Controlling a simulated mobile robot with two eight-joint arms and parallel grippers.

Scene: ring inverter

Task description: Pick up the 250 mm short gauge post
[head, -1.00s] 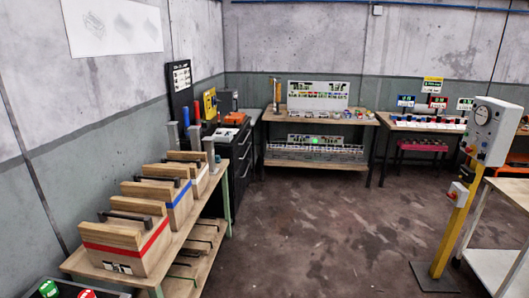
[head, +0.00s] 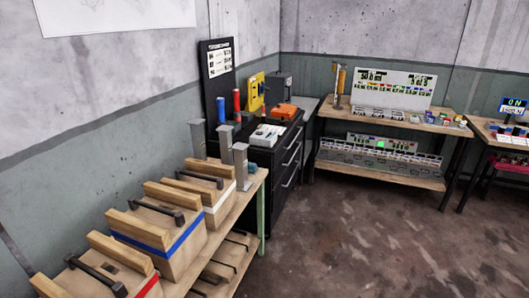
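Three grey gauge posts stand upright on flat feet at the far end of the wooden bench (head: 232,212). One post (head: 198,139) is at the back left, near the wall. Another post (head: 226,143) is to its right. The third post (head: 241,164) stands nearest the bench's right edge. Their lower parts are partly hidden by the nearest wooden case. I cannot read any length marks or tell for sure which is the 250 mm short one. Neither of my grippers is in view.
Wooden cases with black handles, including a blue-banded one (head: 168,241), fill the bench's nearer part. A black drawer cabinet (head: 283,168) with red and blue cylinders and a yellow device stands behind the posts. Another workbench (head: 386,119) is at the back. The floor (head: 370,235) on the right is clear.

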